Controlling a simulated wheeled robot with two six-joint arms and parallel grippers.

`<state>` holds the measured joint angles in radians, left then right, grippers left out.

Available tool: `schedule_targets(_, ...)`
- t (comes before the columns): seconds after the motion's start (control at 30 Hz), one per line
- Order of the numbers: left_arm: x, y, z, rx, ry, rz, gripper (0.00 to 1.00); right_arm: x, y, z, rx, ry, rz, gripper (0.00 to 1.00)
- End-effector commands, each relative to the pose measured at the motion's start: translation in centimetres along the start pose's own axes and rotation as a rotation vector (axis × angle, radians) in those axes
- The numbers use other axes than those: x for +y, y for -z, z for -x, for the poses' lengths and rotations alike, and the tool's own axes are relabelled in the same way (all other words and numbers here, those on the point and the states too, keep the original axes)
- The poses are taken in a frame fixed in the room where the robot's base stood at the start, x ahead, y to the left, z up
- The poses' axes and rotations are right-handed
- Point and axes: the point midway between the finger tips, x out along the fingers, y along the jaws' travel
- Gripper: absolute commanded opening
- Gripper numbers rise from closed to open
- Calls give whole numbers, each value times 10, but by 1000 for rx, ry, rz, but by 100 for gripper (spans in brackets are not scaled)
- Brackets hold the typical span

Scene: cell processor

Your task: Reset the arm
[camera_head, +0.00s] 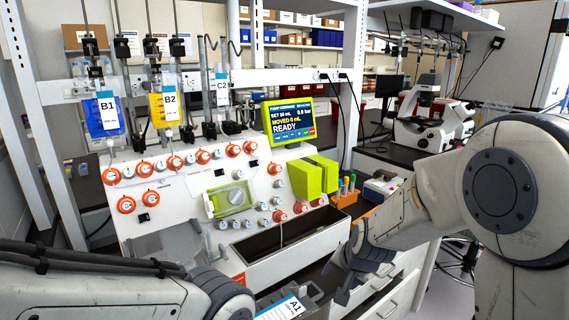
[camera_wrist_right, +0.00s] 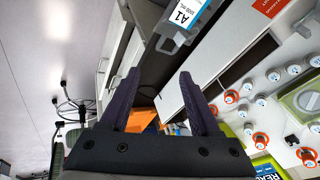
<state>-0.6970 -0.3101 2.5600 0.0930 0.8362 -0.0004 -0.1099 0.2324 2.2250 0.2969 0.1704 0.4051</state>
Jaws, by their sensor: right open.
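My right gripper (camera_head: 337,282) is open and empty in front of the cell processor's lower right edge. In the right wrist view its two dark fingers (camera_wrist_right: 160,76) stand apart with nothing between them. The white cell processor (camera_head: 150,236) has orange-ringed knobs, a green pump block and a screen (camera_head: 289,120) reading READY, SET 50 mL and MOVED 0 mL. My left arm comes in at the bottom left of the head view; its gripper is out of frame. A bag labelled A1 (camera_head: 285,308) shows at the bottom edge, also in the right wrist view (camera_wrist_right: 183,18).
Bags B1 (camera_head: 103,113), B2 (camera_head: 164,105) and C2 (camera_head: 222,90) hang above the processor. An orange tube rack (camera_head: 343,200) stands at its right. White drawers (camera_head: 385,300) lie below my right gripper. A microscope (camera_head: 424,125) stands on the bench behind.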

Motion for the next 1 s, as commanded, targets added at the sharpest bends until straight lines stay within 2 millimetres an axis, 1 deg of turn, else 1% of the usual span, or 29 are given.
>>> schedule_targets(0.03, 0, 0, 0, 0, 0, 0, 50, 19, -12, 9, -25, -30, 78, 63)
schedule_targets(0.1, 0, 0, 0, 0, 0, 0, 50, 40, -26, 18, -61, -65, 179, 63)
schedule_targets(0.2, 0, 0, 0, 0, 0, 0, 50, 67, -46, 29, -111, -106, 302, 63)
schedule_targets(0.4, 0, 0, 0, 0, 0, 0, 50, 112, -80, 50, -206, -167, 508, 63)
schedule_targets(0.5, 0, 0, 0, 0, 0, 0, 50, 128, -96, 60, -252, -187, 603, 63)
schedule_targets(0.53, 0, 0, 2, 0, 0, 0, 50, 118, -99, 63, -256, -175, 623, 63)
schedule_targets(0.6, 0, 0, 3, 0, 0, 0, 50, 107, -110, 69, -276, -159, 662, 63)
schedule_targets(0.77, 0, 0, 6, 0, 0, 0, 50, 84, -136, 86, -326, -125, 755, 63)
schedule_targets(0.87, 1, 0, 9, 0, 0, 0, 50, 71, -155, 100, -362, -101, 826, 63)
schedule_targets(1.0, 1, 1, 13, 0, 0, 0, 50, 55, -188, 126, -423, -62, 946, 63)
